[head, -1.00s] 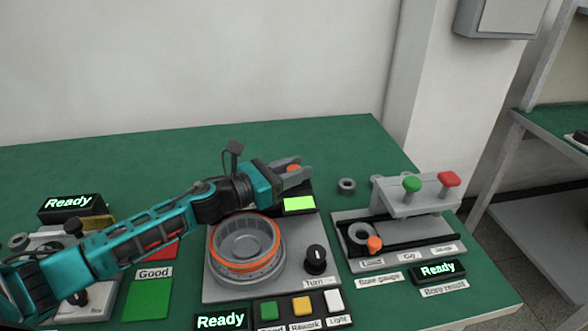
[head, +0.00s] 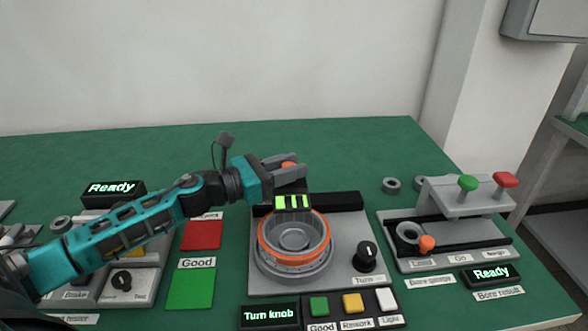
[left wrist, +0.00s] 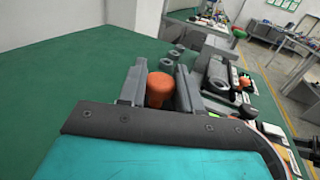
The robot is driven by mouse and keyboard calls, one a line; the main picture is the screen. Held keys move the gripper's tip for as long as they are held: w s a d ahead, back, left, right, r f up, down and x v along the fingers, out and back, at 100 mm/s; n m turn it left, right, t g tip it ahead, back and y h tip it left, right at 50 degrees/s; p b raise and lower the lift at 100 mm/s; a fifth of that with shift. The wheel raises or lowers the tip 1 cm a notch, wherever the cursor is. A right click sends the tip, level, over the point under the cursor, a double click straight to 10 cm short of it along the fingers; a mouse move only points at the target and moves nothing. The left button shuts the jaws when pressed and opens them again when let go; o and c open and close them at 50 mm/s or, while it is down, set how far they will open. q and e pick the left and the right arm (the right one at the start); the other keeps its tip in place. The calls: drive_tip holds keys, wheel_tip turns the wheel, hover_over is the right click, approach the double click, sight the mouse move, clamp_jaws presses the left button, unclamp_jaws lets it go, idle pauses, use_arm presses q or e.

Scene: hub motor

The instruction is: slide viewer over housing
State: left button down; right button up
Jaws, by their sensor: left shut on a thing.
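The viewer (head: 293,203) is a dark block with a screen of bright green bars and an orange knob (head: 289,165) on top. It stands at the back edge of the housing (head: 292,258), a round grey part with an orange ring, and its screen lines up with the housing's middle. My left gripper (head: 298,172) is shut on the viewer's orange knob. The left wrist view shows the knob (left wrist: 160,90) between the two fingers. The fingers hide part of the viewer's back.
The viewer's black rail (head: 338,201) runs right behind the housing. A black knob (head: 366,254) and a "Turn knob" display (head: 269,316) are on the station. A bore gauge (head: 455,205) stands right, red (head: 202,235) and green (head: 190,289) pads left. The back of the table is clear.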

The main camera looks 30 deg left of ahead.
use_arm(q)
drive_tip(key=shift+a, duration=0.15)
drive_tip(key=c, duration=1.2)
unclamp_jaws()
drive_tip(key=shift+o, duration=1.3)
drive_tip(key=shift+s+a, duration=0.15)
drive_tip(key=shift+o, duration=0.5)
drive_tip(key=shift+s+a+f, duration=0.1)
drive_tip(key=shift+s+a, duration=0.1)
drive_tip(key=shift+s, duration=0.3)
drive_tip(key=v, duration=0.6)
drive_tip(key=shift+s, duration=0.1)
